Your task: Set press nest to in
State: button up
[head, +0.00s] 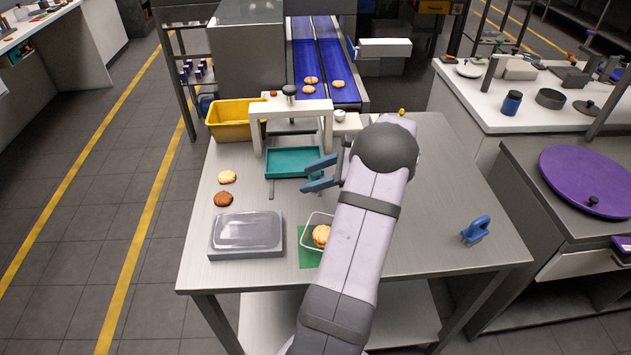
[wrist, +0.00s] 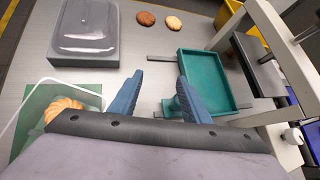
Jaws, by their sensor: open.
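The press nest is a shallow teal tray (head: 293,175) in front of the white press frame (head: 257,125), out from under it. In the wrist view the tray (wrist: 213,82) lies right of my fingers, with a teal handle (wrist: 174,104) at its near side. My gripper (head: 308,176) is open, at the tray's right front corner in the head view. In the wrist view my gripper (wrist: 157,82) has its two blue fingers apart, the handle close to the right finger. I cannot tell whether they touch. Nothing is held.
A yellow bin (head: 229,120) stands left of the press. Two biscuits (head: 227,177) (head: 223,199) lie on the table. A grey lidded box (head: 246,254) and a clear container with a biscuit (head: 321,235) stand in front. A blue-handled tool (head: 475,230) lies right.

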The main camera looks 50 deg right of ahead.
aim_at(317, 174)
jog(key=s+d+m+t+h, duration=0.1)
jog(key=m, duration=0.1)
jog(key=s+d+m+t+h+b, duration=0.1)
jog(key=d+m, duration=0.1)
jog(key=s+d+f+m+t+h+b, duration=0.1)
jog(key=s+m+h, duration=0.1)
jog(key=m, duration=0.1)
jog(key=shift+d+t, duration=0.2)
jog(key=shift+t, duration=0.2)
jog(key=shift+p+x, duration=1.05)
jog(key=shift+x, duration=2.6)
grip_shut()
jog(key=shift+w+d, duration=0.1)
